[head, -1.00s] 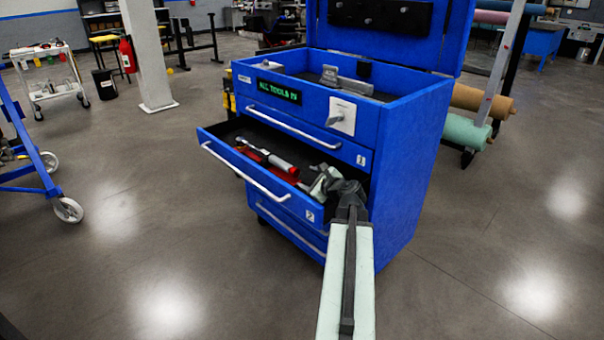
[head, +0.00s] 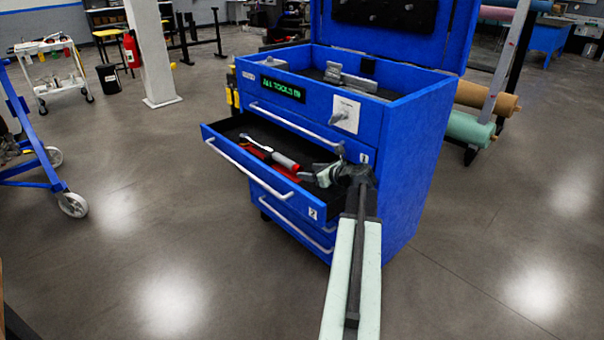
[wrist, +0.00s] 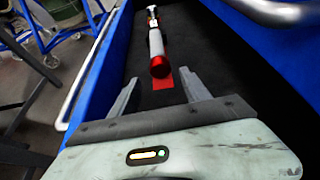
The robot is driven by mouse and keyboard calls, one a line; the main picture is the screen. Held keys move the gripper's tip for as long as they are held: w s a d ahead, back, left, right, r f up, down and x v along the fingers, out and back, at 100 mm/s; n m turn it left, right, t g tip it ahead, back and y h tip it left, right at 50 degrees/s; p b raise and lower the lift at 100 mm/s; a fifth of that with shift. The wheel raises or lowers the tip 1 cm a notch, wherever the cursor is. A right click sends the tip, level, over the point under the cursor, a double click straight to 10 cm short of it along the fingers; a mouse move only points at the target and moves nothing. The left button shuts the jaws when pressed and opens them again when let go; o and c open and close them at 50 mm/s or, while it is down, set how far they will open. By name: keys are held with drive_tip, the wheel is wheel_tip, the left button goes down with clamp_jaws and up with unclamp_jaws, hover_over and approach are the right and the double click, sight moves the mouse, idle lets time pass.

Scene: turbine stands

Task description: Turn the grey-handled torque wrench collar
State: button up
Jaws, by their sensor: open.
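The torque wrench lies in the open drawer (head: 228,127) of a blue tool cabinet. Its grey handle (head: 284,160) has a red end collar, and its thin silver shaft runs to the back left. In the wrist view the red collar (wrist: 160,66) faces me, with the grey handle (wrist: 156,42) behind it. My gripper (head: 318,174) is over the drawer's right part, near the collar end. In the wrist view my gripper (wrist: 160,76) is open, its two fingers on either side of the line of the wrench, apart from it. The fingers hold nothing.
A red patch (wrist: 163,83) lies under the wrench on the dark drawer floor. The drawer's handle bar (head: 240,168) runs along its front, and another bar (head: 295,127) is above. A blue frame on wheels (head: 40,160) stands at left. The floor in front is clear.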

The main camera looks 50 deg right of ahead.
sight(300, 170)
drive_tip(key=b+x, duration=0.1)
drive_tip(key=x, duration=0.4)
drive_tip(key=shift+f, duration=0.1)
clamp_jaws()
drive_tip(key=shift+a, duration=0.1)
drive_tip(key=n+h+b, duration=0.1)
drive_tip(key=n+h, duration=0.1)
drive_tip(key=shift+a+n, duration=0.1)
drive_tip(key=shift+n, duration=0.2)
drive_tip(key=shift+n+h+b, duration=0.5)
drive_tip(key=shift+n+b, duration=0.05)
drive_tip(key=shift+n, duration=0.25)
unclamp_jaws()
